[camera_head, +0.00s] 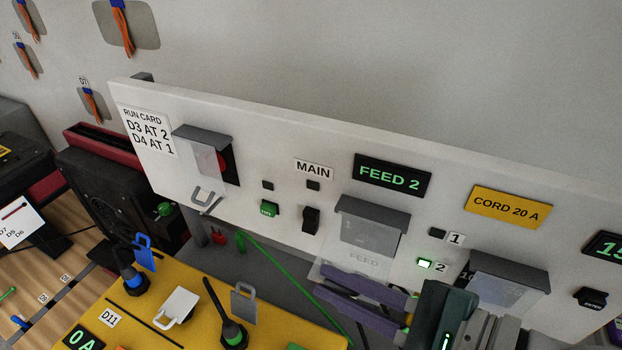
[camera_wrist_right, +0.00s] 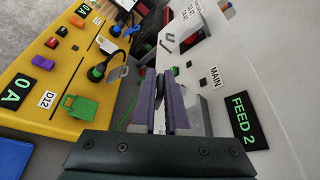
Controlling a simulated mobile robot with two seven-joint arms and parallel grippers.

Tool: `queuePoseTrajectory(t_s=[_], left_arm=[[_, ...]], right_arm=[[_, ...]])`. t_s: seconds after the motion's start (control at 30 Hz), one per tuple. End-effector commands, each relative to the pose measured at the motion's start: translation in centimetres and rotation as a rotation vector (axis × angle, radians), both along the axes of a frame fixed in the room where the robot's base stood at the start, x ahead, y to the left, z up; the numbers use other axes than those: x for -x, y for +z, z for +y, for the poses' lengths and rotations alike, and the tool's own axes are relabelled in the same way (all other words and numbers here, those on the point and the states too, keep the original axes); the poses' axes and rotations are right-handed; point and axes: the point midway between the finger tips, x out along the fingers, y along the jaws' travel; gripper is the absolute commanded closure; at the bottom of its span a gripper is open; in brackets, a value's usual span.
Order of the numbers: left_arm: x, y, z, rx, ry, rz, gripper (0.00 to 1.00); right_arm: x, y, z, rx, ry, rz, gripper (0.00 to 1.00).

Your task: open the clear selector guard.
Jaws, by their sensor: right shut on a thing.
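The clear selector guard (camera_head: 368,232) hangs under a grey hinge hood (camera_head: 373,210) on the white panel, below the FEED 2 display (camera_head: 393,175). It looks lowered, with the word FEED visible at its lower part. My right gripper (camera_head: 322,284) has purple fingers at the guard's lower edge, shut on its clear lip. In the right wrist view the purple fingers (camera_wrist_right: 165,88) are close together, with a pale piece beside them that may be the guard. The selector behind the guard is hard to make out. My left gripper is not in view.
Another clear guard (camera_head: 207,158) covers a red button at left, with a grey shackle below. A third hooded guard (camera_head: 510,285) is close to my right gripper. A black rocker switch (camera_head: 311,219) sits under the MAIN label. A yellow board (camera_head: 75,325) with plugs lies in front.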

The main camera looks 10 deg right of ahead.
Motion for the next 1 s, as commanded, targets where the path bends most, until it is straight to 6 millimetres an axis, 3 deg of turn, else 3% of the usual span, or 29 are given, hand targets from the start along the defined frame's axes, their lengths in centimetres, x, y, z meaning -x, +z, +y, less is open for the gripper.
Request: queuePoseTrajectory(t_s=[0.03, 0.3, 0.97, 1.0], left_arm=[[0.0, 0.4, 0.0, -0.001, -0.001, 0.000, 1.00], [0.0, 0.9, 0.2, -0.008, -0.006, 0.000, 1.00], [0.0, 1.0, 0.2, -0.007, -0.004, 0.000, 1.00], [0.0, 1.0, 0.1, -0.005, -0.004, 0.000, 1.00]], right_arm=[[-0.2, 0.8, -0.1, -0.017, 0.001, 0.016, 1.00], [-0.5, 2.1, -0.3, -0.049, -0.001, 0.062, 1.00], [-0.8, 2.6, -0.5, -0.048, -0.004, 0.057, 1.00], [-0.8, 2.6, -0.5, -0.048, -0.004, 0.056, 0.82]])
